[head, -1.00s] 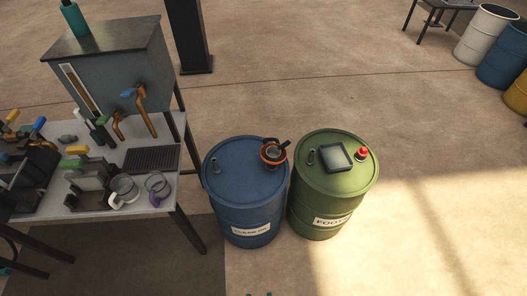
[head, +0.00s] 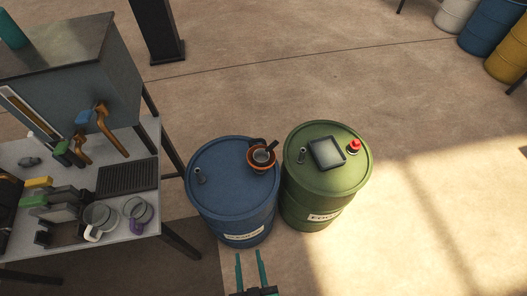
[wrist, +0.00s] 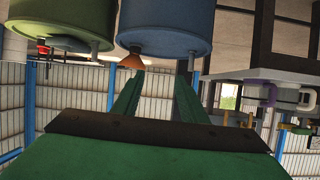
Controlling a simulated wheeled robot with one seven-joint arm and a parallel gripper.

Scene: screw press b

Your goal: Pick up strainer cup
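A small grey cup (head: 262,156) with a dark handle sits in an orange funnel (head: 256,169) on top of the blue drum (head: 228,180); it looks like the strainer cup. Two more cups, one with a white handle (head: 100,217) and one with a purple handle (head: 138,212), stand at the table's front edge. My gripper (head: 250,256) is open and empty, low in front of the blue drum and apart from it. In the upside-down wrist view, the funnel (wrist: 131,61) shows beyond the open fingers; the cup is hidden there.
A green drum (head: 325,182) with a grey tray (head: 327,153) and a red-topped item (head: 354,146) stands right of the blue one. The cluttered metal table (head: 150,180) is at left.

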